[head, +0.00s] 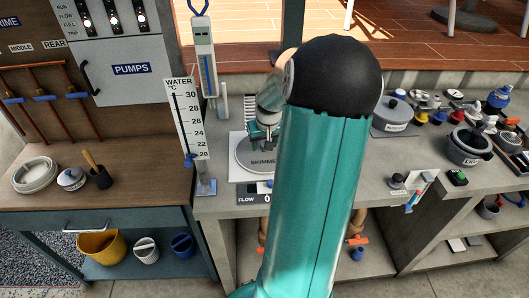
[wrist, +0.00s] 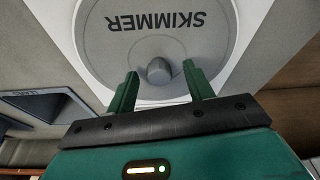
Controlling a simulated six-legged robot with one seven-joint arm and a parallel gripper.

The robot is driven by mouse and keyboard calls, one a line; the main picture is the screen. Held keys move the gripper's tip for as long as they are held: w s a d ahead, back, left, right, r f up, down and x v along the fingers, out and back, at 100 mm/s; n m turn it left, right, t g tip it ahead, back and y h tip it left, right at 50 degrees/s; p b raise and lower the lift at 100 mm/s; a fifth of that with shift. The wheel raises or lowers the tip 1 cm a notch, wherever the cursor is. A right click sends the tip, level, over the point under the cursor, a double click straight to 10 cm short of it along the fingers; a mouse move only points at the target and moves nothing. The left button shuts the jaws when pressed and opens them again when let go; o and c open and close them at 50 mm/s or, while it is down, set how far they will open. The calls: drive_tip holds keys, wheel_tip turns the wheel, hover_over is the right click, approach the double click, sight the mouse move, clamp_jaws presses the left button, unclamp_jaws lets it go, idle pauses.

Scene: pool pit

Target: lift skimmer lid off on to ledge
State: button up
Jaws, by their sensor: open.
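The skimmer lid (wrist: 165,40) is a round grey disc with the word SKIMMER and a small grey knob (wrist: 159,70) on it. It sits in a white square surround (wrist: 250,20). In the head view the lid (head: 245,155) lies flat on the grey ledge, partly hidden by my arm. My gripper (wrist: 161,82) is open, its two green fingers on either side of the knob with gaps showing. The wrist view does not settle how far down the fingers reach. In the head view my gripper (head: 262,135) is over the lid, mostly hidden.
A water thermometer board (head: 186,120) stands left of the lid. A lidded grey pot (head: 393,115), an open grey pot (head: 468,147) and several small fittings crowd the ledge at right.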

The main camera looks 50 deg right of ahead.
clamp_jaws()
drive_tip(key=shift+r, duration=0.1)
wheel_tip(320, 180, up, 10)
idle(0.6)
